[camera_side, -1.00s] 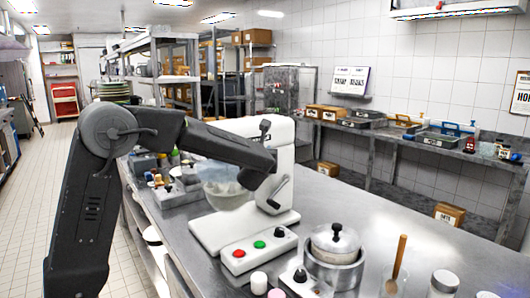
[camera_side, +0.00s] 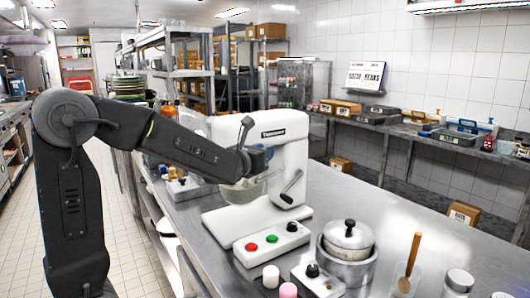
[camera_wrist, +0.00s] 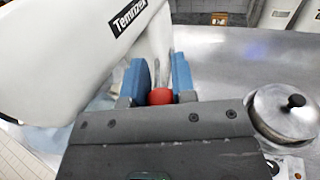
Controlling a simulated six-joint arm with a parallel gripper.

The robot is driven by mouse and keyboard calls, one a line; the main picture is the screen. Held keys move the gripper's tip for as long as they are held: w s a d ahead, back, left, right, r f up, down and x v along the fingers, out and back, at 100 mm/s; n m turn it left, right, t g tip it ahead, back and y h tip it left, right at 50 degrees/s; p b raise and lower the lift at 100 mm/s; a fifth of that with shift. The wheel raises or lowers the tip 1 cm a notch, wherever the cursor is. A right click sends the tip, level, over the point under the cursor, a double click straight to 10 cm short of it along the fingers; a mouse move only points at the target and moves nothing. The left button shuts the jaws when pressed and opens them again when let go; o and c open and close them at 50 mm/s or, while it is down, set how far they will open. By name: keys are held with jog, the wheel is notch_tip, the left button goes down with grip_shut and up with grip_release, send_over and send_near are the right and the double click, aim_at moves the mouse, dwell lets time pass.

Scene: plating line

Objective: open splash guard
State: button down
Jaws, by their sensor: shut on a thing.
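A white stand mixer (camera_side: 282,150) stands on the steel counter, and its head shows in the wrist view (camera_wrist: 65,45). The splash guard and bowl (camera_side: 246,192) are under the head, partly hidden by my arm; I cannot clearly separate guard from bowl. A pale translucent edge (camera_wrist: 92,108) shows below the head in the wrist view. My gripper (camera_wrist: 160,88) has its blue fingers on either side of a red rounded knob (camera_wrist: 160,97) and is shut on it. In the side view my gripper (camera_side: 258,160) is small beside the mixer head.
A base panel with red and green buttons (camera_side: 271,240) is in front of the mixer. A lidded pot (camera_side: 347,240) stands to its right, with a wooden-handled tool (camera_side: 409,262) beyond. The counter at right is mostly clear.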

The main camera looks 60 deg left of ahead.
dwell(0.4)
jog(key=c, duration=1.3)
grip_release()
jog(key=shift+v, duration=6.95)
jog(key=shift+o, duration=0.4)
